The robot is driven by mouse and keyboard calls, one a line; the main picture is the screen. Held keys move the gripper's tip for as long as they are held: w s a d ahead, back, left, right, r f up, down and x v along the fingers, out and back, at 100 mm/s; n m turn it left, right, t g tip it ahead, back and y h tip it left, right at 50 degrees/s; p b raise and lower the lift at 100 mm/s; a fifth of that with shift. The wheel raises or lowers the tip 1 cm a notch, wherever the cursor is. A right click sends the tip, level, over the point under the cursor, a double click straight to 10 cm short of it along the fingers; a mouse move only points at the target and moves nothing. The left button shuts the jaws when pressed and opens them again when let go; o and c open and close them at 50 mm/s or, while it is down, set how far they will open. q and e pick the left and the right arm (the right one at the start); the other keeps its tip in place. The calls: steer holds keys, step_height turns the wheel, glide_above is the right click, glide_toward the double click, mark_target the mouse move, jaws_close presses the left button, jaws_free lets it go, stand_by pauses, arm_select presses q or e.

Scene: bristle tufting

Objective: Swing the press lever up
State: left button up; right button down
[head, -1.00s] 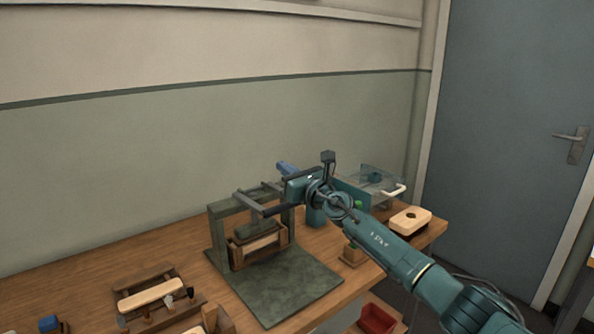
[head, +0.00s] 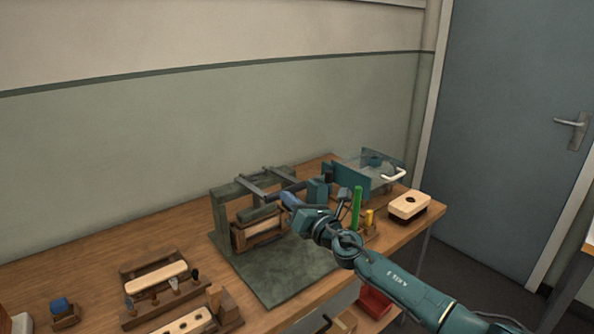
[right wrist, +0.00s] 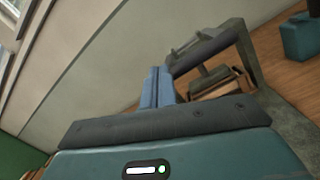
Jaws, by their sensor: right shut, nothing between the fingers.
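The press (head: 226,220) is a grey-green frame on a flat base plate on the bench. Its lever (head: 250,187) is two dark arms at the top, reaching forward, with a dark crosswise grip (right wrist: 205,50) that shows clearly in the right wrist view. My right gripper (head: 288,198) is shut and empty, with its blue fingers (right wrist: 158,88) close by the grip. In the head view the fingertips are just below the grip. I cannot tell whether they touch. My left gripper is not in view.
Right of the press stand a green upright piece (head: 356,208), a teal panel (head: 348,179), a clear cover with a white handle (head: 394,174), and a pale block (head: 408,205). Wooden racks with tools (head: 165,290) lie front left. The wall is behind.

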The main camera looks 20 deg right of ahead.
steer(key=s+a+f+m+g+h, duration=0.1)
steer(key=s+a+f+m, duration=0.1)
steer(key=s+f+m, duration=0.7)
steer(key=s+a+f+m+g+h, duration=0.2)
steer(key=s+f+m, duration=0.7)
steer(key=f, duration=0.1)
steer(key=s+f+m+g, duration=0.2)
steer(key=s+f+m, duration=0.2)
steer(key=s+m, duration=0.3)
steer(key=s+f+m+g, duration=0.2)
steer(key=s+f+m, duration=0.2)
steer(key=s, duration=0.9)
steer(key=m, duration=0.3)
steer(key=shift+f+g+h, duration=0.2)
steer(key=shift+g+h, duration=0.1)
steer(key=shift+g, duration=0.1)
